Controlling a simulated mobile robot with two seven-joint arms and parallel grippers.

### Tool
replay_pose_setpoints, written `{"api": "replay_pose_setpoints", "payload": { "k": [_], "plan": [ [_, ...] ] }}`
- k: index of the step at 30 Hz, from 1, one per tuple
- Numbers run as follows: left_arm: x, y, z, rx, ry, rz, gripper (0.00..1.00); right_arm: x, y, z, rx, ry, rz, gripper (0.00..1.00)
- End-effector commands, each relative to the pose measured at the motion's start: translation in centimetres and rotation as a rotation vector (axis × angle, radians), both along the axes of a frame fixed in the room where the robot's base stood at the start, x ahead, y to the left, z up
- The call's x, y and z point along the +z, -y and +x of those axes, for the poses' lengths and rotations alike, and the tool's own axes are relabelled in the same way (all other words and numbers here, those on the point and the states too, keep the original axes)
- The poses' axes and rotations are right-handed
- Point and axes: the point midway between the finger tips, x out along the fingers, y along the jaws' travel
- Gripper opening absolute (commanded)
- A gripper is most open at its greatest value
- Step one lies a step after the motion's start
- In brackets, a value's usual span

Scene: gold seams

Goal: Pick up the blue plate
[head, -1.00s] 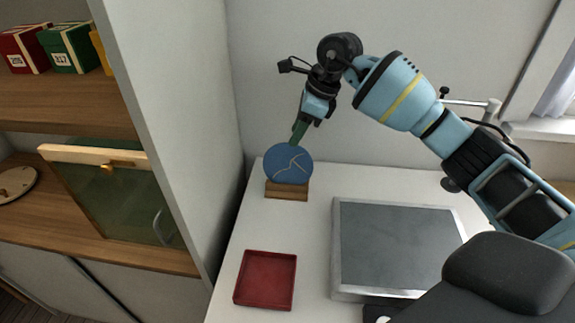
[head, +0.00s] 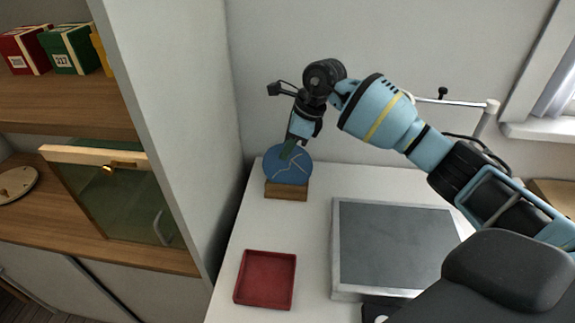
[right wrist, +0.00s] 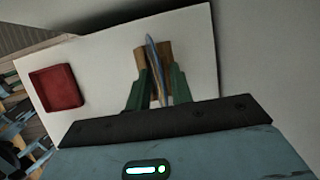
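The blue plate (head: 287,172), with pale gold seam lines, stands upright in a wooden stand (head: 286,190) at the table's far left corner. In the right wrist view the plate (right wrist: 154,55) shows nearly edge-on in the stand (right wrist: 139,62). My right gripper (head: 288,150) is at the plate's upper edge, one green finger covering part of its face. In the right wrist view its two fingers (right wrist: 160,80) are apart, one on each side of the plate, with gaps visible. My left gripper is out of view.
A red tray (head: 265,279) lies at the table's front left. A grey-topped flat box (head: 395,247) is to its right. A shelf unit with a tall side panel (head: 180,110) borders the table on the left. White table (head: 318,215) is clear between them.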

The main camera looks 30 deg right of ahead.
Motion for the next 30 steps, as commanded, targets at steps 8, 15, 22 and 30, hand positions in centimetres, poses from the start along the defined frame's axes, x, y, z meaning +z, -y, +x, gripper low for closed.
{"api": "replay_pose_setpoints", "payload": {
  "k": [8,15,22,30],
  "plan": [
    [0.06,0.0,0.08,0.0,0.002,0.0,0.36,0.02,0.03,0.0,0.0,0.001,-0.001,0.0],
    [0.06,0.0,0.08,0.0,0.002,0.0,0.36,-0.02,0.06,0.0,0.0,0.0,-0.001,0.0],
    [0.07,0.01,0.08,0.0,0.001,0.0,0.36,-0.06,0.09,0.01,-0.001,0.0,-0.003,0.0],
    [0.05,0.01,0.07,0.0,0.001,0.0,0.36,-0.09,0.13,0.02,-0.002,0.001,-0.003,0.0]
  ]
}}
